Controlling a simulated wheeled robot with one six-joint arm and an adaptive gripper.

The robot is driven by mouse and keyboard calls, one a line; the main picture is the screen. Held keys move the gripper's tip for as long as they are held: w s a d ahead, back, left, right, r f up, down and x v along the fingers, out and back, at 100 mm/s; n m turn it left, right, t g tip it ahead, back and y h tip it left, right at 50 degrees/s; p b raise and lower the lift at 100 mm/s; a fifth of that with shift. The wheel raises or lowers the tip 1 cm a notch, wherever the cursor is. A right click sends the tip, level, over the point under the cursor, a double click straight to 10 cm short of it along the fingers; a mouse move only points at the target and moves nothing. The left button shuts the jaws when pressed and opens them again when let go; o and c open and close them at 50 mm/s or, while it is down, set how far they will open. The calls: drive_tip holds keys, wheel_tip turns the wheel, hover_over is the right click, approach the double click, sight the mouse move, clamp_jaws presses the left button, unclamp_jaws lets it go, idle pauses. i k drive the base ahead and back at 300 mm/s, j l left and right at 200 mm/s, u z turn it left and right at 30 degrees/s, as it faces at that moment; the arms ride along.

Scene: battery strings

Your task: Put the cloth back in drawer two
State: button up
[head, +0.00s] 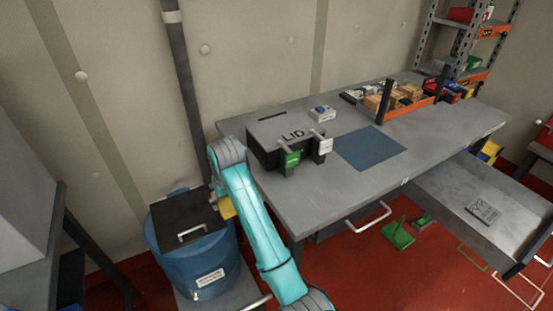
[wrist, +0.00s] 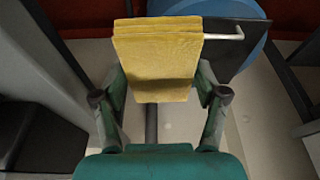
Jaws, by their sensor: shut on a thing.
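My gripper (wrist: 160,88) is shut on a folded yellow cloth (wrist: 158,60), which sits between the two fingers in the wrist view. In the head view a small part of the cloth (head: 227,208) shows beside my arm, in front of the blue drum; my arm hides most of the gripper. An open grey drawer (head: 450,196) is pulled out under the right part of the bench, with a grey marked plate (head: 482,209) inside. A closed drawer front with a pale handle (head: 368,219) is to its left. I cannot read a drawer number.
A blue drum (head: 205,262) with a black lid (head: 184,222) stands left of the bench (head: 320,190). Green items (head: 398,234) lie on the red floor near the open drawer.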

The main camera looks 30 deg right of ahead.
sight(488, 194)
drive_tip(key=l+u, duration=0.45)
drive_tip(key=k+l+u, duration=0.2)
drive_tip(key=u, duration=0.3)
drive_tip(key=k+l+u, duration=0.2)
drive_tip(key=l+u, duration=0.25)
drive_tip(key=k+l+u, duration=0.2)
drive_tip(key=u, duration=0.3)
drive_tip(key=k+l+u, duration=0.15)
drive_tip(key=k+u, duration=0.15)
drive_tip(key=u, duration=0.15)
drive_tip(key=k+l+u, duration=0.15)
drive_tip(key=k, duration=0.65)
drive_tip(key=k+j+z, duration=0.1)
drive_tip(key=z, duration=0.3)
drive_tip(key=k+z, duration=0.45)
drive_tip(key=z, duration=0.3)
drive_tip(key=k+l+z, duration=0.15)
drive_tip(key=z, duration=0.2)
drive_tip(key=k+j+z, duration=0.1)
drive_tip(key=z, duration=0.25)
drive_tip(key=k+z, duration=0.35)
drive_tip(key=k+l+z, duration=0.1)
drive_tip(key=k+z, duration=0.15)
drive_tip(key=z, duration=0.15)
